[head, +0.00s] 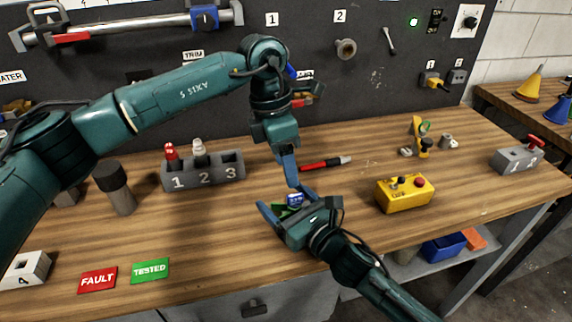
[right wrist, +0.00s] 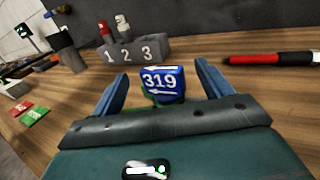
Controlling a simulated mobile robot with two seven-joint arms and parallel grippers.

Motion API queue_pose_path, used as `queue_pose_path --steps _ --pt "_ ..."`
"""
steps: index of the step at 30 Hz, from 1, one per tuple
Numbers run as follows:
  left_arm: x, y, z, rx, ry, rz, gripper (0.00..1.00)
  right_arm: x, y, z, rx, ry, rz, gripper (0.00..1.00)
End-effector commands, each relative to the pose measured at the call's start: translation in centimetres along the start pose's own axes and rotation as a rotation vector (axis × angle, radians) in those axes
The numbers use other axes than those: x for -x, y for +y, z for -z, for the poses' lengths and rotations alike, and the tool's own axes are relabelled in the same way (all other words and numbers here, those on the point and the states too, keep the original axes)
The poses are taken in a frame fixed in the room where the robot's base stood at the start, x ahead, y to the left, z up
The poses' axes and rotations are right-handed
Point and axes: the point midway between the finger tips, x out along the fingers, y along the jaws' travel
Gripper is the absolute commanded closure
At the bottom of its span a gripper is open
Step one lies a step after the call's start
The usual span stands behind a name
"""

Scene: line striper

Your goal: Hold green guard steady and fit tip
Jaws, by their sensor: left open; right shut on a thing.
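The blue tip marked 319 (right wrist: 161,83) sits between my right fingers, at the green guard (right wrist: 150,101). In the head view the tip (head: 294,198) and a bit of the green guard (head: 283,211) show between the fingers of my right gripper (head: 287,204). My right gripper is shut on the green guard, mostly hidden by the gripper body and the tip. Whether the tip is fully seated cannot be told. My left gripper (head: 290,177) is open and empty, pointing down just above the tip, apart from it as far as I can see.
A grey rack marked 1 2 3 (head: 203,171) holds a red-topped and a white-topped piece. A red and black pen (head: 325,163) lies behind my grippers. A yellow box (head: 405,192) stands to the right. FAULT (head: 98,280) and TESTED (head: 150,271) cards lie front left.

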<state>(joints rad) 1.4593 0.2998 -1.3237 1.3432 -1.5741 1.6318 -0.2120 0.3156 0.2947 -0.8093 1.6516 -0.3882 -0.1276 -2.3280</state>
Motion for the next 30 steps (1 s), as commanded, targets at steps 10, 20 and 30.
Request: queue_pose_path --steps 10,20,30 --pt "0.0 0.0 0.0 0.001 0.000 0.000 0.40 0.1 0.1 0.4 -0.003 0.008 0.000 0.15" --pt "0.0 0.0 0.0 0.001 0.001 0.000 0.40 0.0 0.0 0.1 -0.001 0.002 -0.001 0.00" --pt "0.0 0.0 0.0 0.001 0.001 0.000 0.40 3.4 0.0 0.2 0.000 0.004 0.000 0.00"
